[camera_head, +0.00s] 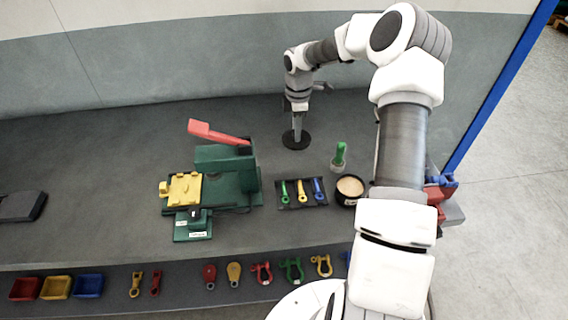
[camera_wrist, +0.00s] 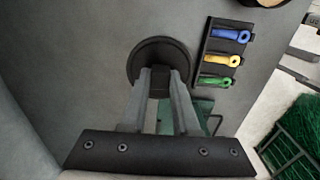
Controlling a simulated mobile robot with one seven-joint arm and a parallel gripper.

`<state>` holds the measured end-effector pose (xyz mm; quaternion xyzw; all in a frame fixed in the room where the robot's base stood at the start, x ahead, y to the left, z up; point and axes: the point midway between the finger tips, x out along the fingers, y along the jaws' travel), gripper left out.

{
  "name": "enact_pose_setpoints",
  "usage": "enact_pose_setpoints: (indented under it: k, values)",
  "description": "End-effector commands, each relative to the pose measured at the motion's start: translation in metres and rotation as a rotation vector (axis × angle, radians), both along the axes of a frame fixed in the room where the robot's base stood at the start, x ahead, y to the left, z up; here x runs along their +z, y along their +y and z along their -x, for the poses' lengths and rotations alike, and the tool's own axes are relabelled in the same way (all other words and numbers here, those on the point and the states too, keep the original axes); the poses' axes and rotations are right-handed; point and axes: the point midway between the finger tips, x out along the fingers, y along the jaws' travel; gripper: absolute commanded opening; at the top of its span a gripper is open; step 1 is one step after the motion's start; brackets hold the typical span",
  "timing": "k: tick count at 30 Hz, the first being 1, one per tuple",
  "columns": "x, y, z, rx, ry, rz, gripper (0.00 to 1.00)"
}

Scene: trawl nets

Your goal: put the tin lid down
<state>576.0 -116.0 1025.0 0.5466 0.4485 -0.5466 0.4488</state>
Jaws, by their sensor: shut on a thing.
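The tin lid (camera_head: 296,140) is a flat black disc at the back middle of the grey bench, roughly level. In the wrist view the lid (camera_wrist: 161,50) lies just beyond my fingertips. My gripper (camera_head: 297,128) points down over it, and its fingers (camera_wrist: 159,82) are shut on the lid's dark middle part. I cannot tell whether the lid touches the bench or is slightly above it. An open black tin (camera_head: 349,203) with pale contents stands to the right and nearer the front.
A dark tray (camera_head: 316,202) holds green, yellow and blue tools. A green machine with a red lever (camera_head: 219,133) is left. Shackles and small bins (camera_head: 57,287) line the front. Bench around the lid is clear.

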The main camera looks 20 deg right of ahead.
Motion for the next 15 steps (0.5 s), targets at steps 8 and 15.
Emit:
enact_pose_setpoints:
  k: [8,15]
  values:
    - [-0.039,0.000,-0.001,-0.004,0.005,-0.002,0.00]
    - [-0.065,0.000,-0.002,-0.005,0.001,0.000,0.00]
